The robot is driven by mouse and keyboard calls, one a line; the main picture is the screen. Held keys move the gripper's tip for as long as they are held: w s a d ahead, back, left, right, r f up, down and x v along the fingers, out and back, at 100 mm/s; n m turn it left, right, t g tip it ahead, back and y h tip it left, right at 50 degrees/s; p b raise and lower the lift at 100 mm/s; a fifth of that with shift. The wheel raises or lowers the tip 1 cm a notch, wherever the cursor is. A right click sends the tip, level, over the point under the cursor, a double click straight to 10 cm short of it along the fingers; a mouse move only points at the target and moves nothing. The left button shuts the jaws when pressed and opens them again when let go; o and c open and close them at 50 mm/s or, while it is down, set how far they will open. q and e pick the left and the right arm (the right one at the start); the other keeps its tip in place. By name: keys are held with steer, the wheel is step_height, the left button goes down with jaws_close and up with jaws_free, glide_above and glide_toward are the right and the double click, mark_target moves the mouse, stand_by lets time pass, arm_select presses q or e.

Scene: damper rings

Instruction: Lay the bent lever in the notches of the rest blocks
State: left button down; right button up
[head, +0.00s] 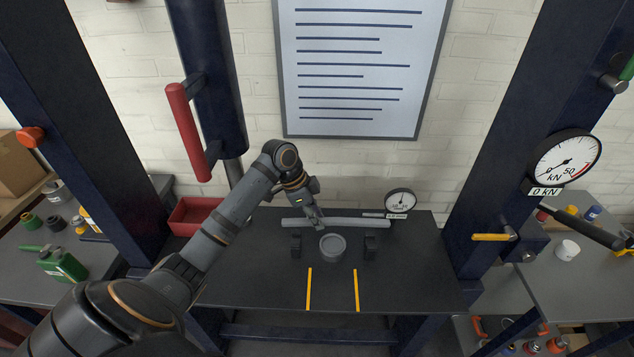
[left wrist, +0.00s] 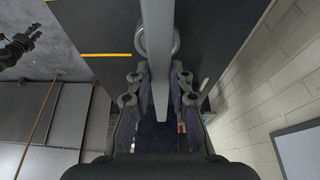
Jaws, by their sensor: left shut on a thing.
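The lever (head: 350,223) is a long pale grey bar lying left to right above the back of the dark bench. My left gripper (head: 314,217) is shut on it, left of its middle. In the left wrist view the lever (left wrist: 158,25) runs between the fingers. No bend is clear from here. Two small black rest blocks stand in front of the lever, a left block (head: 296,245) and a right block (head: 370,246). I cannot make out their notches. A dark jointed shape (left wrist: 18,47) at the left wrist view's upper left looks like my right gripper.
A round grey ring (head: 332,247) sits between the blocks, partly behind the lever in the left wrist view. A small dial gauge (head: 400,202) stands at the bench's back right, a red tray (head: 195,215) at its left. Two yellow strips (head: 309,289) mark the clear front.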

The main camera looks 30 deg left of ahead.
arm_select(q)
steer(key=shift+w+a+r, duration=0.15)
steer(key=shift+a+r, duration=0.15)
steer(key=shift+a, duration=0.05)
steer(key=shift+r, duration=0.1)
steer(key=shift+s+d+r, duration=0.35)
steer(key=shift+s+d, duration=0.1)
steer(key=shift+s, duration=0.15)
steer(key=shift+a, duration=0.1)
steer(key=shift+w+a+f, duration=0.1)
steer(key=shift+f, duration=0.55)
steer(key=shift+w+a+f, duration=0.1)
steer(key=shift+f, duration=0.5)
steer(key=shift+d+f+b, duration=0.15)
steer(key=shift+f+b, duration=0.45)
steer(key=shift+f, duration=0.65)
arm_select(e)
steer(key=shift+s+f, duration=0.25)
steer(key=shift+s, duration=0.25)
steer(key=shift+s+f, duration=0.25)
steer(key=shift+s, duration=0.25)
arm_select(q)
steer(key=shift+s, duration=0.1)
arm_select(e)
steer(key=shift+d, duration=0.15)
